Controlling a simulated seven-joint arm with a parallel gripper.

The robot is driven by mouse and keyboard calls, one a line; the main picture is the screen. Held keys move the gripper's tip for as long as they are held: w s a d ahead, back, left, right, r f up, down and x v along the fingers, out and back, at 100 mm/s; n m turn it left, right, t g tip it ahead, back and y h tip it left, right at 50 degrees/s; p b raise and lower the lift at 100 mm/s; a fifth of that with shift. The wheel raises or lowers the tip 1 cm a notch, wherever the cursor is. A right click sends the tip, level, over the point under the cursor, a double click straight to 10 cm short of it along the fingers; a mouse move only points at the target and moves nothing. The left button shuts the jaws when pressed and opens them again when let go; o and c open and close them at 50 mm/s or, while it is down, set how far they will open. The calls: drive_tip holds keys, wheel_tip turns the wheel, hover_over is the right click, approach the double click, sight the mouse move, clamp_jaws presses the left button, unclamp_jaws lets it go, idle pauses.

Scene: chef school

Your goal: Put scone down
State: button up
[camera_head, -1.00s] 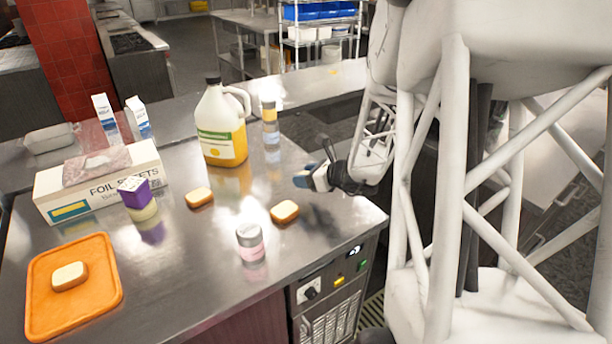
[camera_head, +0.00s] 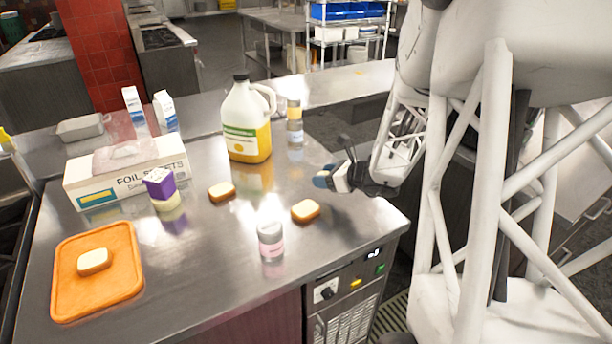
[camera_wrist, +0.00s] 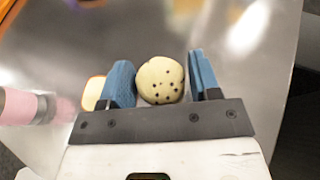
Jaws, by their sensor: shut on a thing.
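The scone (camera_wrist: 160,80) is round and pale with dark spots. It sits between the two blue fingers of my gripper (camera_wrist: 162,82) in the wrist view, and the gripper is shut on it. In the head view my gripper (camera_head: 328,180) is over the right part of the steel counter (camera_head: 225,255), near its right edge. I cannot make out the scone there.
A bread piece (camera_head: 305,210) and a pink jar (camera_head: 270,240) stand close to my gripper. Another bread piece (camera_head: 222,191), a purple-topped item (camera_head: 161,188), a jug (camera_head: 247,125) and a foil box (camera_head: 125,178) are farther left. An orange board (camera_head: 75,300) holds bread (camera_head: 94,261).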

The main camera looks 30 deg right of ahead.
drive_tip(key=a+n+g+y, duration=0.1)
drive_tip(key=a, duration=0.2)
drive_tip(key=a+n+g+y, duration=0.1)
drive_tip(key=a+n+y, duration=0.1)
drive_tip(key=a, duration=0.1)
drive_tip(key=w+a+n+g+y, duration=0.1)
drive_tip(key=a+n+g, duration=0.1)
drive_tip(key=shift+a+r+y, duration=0.1)
drive_tip(key=shift+a+y, duration=0.2)
drive_tip(key=shift+a, duration=0.1)
hover_over(287, 173)
drive_tip(key=shift+a+f, duration=0.1)
drive_tip(key=shift+f, duration=0.65)
drive_tip(key=shift+f, duration=0.1)
drive_tip(key=shift+f, duration=1.65)
drive_tip(key=shift+f, duration=0.15)
drive_tip(key=o, duration=0.9)
